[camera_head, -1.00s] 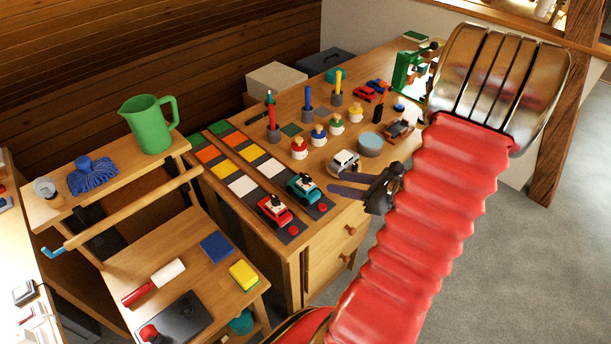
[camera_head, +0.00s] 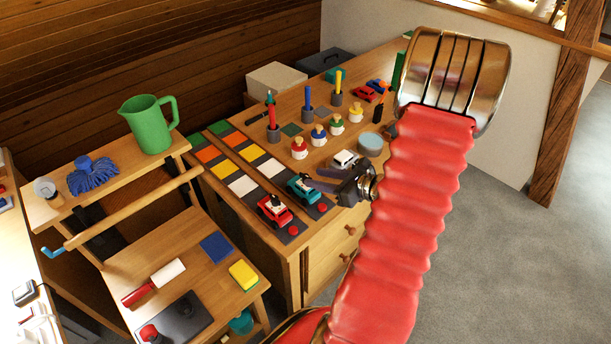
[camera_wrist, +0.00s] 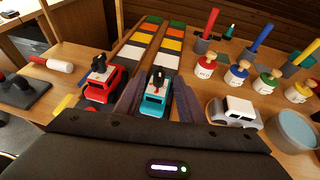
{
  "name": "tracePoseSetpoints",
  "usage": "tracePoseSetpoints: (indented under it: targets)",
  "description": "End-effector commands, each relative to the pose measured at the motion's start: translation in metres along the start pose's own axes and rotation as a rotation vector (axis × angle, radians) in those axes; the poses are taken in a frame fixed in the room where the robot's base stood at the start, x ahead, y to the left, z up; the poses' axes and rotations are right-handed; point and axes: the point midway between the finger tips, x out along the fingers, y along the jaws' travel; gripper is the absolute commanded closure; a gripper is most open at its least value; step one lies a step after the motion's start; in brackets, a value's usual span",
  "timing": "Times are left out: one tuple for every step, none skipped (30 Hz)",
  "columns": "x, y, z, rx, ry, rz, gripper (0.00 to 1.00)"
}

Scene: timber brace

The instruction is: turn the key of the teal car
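The teal car (camera_head: 303,187) stands at the near end of a coloured lane on the bench, with a dark key on its top. It also shows in the wrist view (camera_wrist: 154,104), where its black key (camera_wrist: 158,78) stands up from the roof. My gripper (camera_head: 318,181) reaches in from the right, beside the car in the head view. In the wrist view my gripper (camera_wrist: 157,90) is open, one finger on either side of the car in the picture. Nothing is held. I cannot tell whether either finger touches the car.
A red car (camera_head: 273,209) with a dark key stands close on the left in the parallel lane. A white car (camera_head: 345,159) and a round blue-topped tin (camera_head: 370,143) stand to the right. Several peg figures (camera_head: 299,149) stand behind. Red buttons (camera_head: 321,208) sit at the lane ends.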

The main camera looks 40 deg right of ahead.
Motion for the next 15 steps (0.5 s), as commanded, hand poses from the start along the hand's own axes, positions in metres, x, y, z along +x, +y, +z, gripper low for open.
tracePoseSetpoints:
  targets:
    - [0.008, 0.001, 0.000, 0.000, 0.001, 0.004, 0.65]
    - [0.013, 0.001, -0.001, -0.001, 0.001, 0.004, 0.65]
    - [0.018, 0.001, 0.000, 0.000, 0.000, 0.003, 0.65]
    - [0.022, 0.001, 0.000, -0.001, 0.000, 0.004, 0.65]
    - [0.026, 0.001, 0.000, -0.001, 0.000, 0.004, 0.65]
    - [0.031, 0.001, 0.000, 0.000, 0.000, 0.004, 0.65]
    - [0.035, 0.001, 0.000, 0.000, 0.000, 0.004, 0.65]
    - [0.039, 0.001, 0.000, 0.000, 0.000, 0.004, 0.65]
    - [0.043, 0.001, 0.000, 0.000, 0.000, 0.003, 0.65]
    - [0.046, 0.001, 0.000, 0.000, 0.000, 0.002, 0.65]
    - [0.049, 0.001, 0.000, 0.000, 0.000, 0.003, 0.65]
    - [0.052, 0.001, 0.000, 0.000, 0.001, 0.002, 0.65]
    - [0.053, 0.001, 0.000, 0.001, 0.001, 0.002, 0.65]
    - [0.055, 0.001, 0.000, 0.001, 0.001, 0.001, 0.65]
    - [0.056, 0.000, -0.001, 0.001, 0.001, 0.001, 0.65]
